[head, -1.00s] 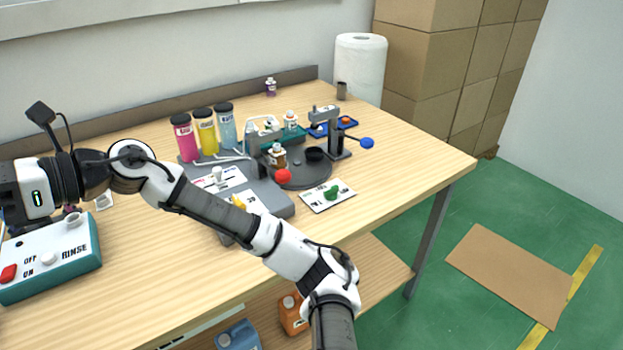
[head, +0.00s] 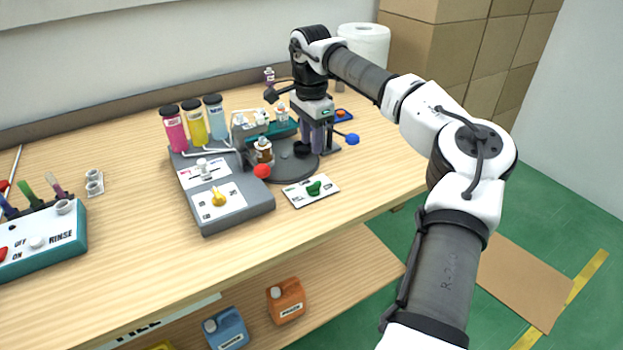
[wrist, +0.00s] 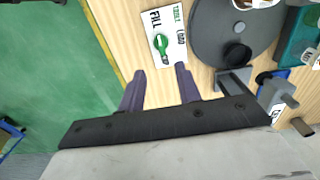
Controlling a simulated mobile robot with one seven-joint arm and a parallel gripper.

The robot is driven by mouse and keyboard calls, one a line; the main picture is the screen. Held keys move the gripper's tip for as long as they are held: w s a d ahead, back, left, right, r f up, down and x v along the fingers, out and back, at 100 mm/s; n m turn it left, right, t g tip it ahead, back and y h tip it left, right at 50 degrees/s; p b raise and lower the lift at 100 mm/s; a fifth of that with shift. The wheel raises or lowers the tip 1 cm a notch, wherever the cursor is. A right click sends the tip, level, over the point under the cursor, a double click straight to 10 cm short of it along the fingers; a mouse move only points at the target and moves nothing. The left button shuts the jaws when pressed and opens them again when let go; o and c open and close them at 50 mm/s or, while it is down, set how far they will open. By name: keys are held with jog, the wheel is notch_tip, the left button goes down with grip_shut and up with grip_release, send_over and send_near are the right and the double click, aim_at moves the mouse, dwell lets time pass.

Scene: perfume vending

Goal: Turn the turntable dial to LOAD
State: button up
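The turntable dial is a green knob (head: 314,187) on a white card at the table's front edge, right of the grey machine. In the wrist view the green dial (wrist: 161,43) lies on its card between the printed words FILL and LOAD; its exact pointing is too small to tell. The dark round turntable (head: 290,165) is just behind the card. My gripper (wrist: 159,79) is open, its two purple fingers apart with nothing between them, a little short of the card in the wrist view. In the head view my gripper (head: 317,140) hangs above the turntable's right side, fingers pointing down.
A press post with a blue ball handle (head: 352,139) stands close to my gripper. A grey console with a yellow knob (head: 218,197) is further left. The front right tabletop is clear.

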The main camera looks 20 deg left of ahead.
aim_at(311, 185)
notch_tip(311, 185, down, 13)
jog(key=p, duration=0.2)
jog(key=shift+r+p, duration=0.15)
jog(key=shift+p, duration=0.15)
jog(key=shift+c, duration=0.4)
grip_shut()
